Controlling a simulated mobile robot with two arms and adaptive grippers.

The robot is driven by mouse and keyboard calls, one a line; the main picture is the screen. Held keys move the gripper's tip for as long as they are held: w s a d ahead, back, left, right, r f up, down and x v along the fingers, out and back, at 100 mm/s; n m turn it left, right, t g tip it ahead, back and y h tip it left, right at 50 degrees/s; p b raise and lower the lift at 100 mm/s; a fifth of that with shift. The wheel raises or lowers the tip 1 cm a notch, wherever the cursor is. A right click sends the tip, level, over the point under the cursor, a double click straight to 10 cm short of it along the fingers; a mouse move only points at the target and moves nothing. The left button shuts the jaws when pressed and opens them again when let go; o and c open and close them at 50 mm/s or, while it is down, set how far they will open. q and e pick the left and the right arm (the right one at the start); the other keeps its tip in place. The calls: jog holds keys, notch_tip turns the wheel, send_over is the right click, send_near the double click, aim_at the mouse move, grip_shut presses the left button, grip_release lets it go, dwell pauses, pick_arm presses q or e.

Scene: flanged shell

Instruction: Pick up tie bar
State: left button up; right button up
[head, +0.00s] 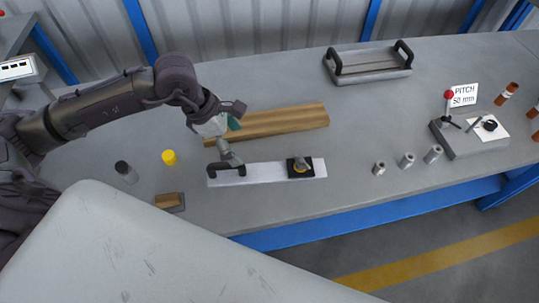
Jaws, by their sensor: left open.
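A long pale flat strip (265,173), which looks like the tie bar, lies on the grey bench near its front edge. A black square block (300,168) with a yellow ring sits on its right part. My left gripper (227,174) points down over the left end of the strip, its dark fingers spread and with nothing seen between them. I cannot tell whether the fingertips touch the strip. My right gripper is not in view.
A wooden board (280,121) lies just behind the strip. A yellow cylinder (169,157), a dark-topped cylinder (126,172) and a brush-like block (169,201) stand left. Several metal spacers (407,160) and a lever fixture (468,137) are right. A handled tray (368,66) is behind.

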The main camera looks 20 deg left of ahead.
pick_arm(q)
send_near(264, 171)
jog(key=shift+s+f+p, duration=0.3)
jog(key=shift+s+p, duration=0.1)
jog(key=shift+s, duration=0.05)
jog(key=shift+x, duration=1.05)
jog(key=shift+w+f, duration=0.2)
jog(key=p+x, duration=0.1)
jog(key=x, duration=0.3)
jog(key=shift+w+d, duration=0.15)
jog(key=shift+w, duration=0.1)
jog(key=shift+d+f, duration=0.15)
jog(key=shift+f, duration=0.25)
jog(key=shift+c, duration=1.4)
grip_shut()
jog(key=shift+w+r, duration=0.1)
jog(key=shift+w, duration=0.05)
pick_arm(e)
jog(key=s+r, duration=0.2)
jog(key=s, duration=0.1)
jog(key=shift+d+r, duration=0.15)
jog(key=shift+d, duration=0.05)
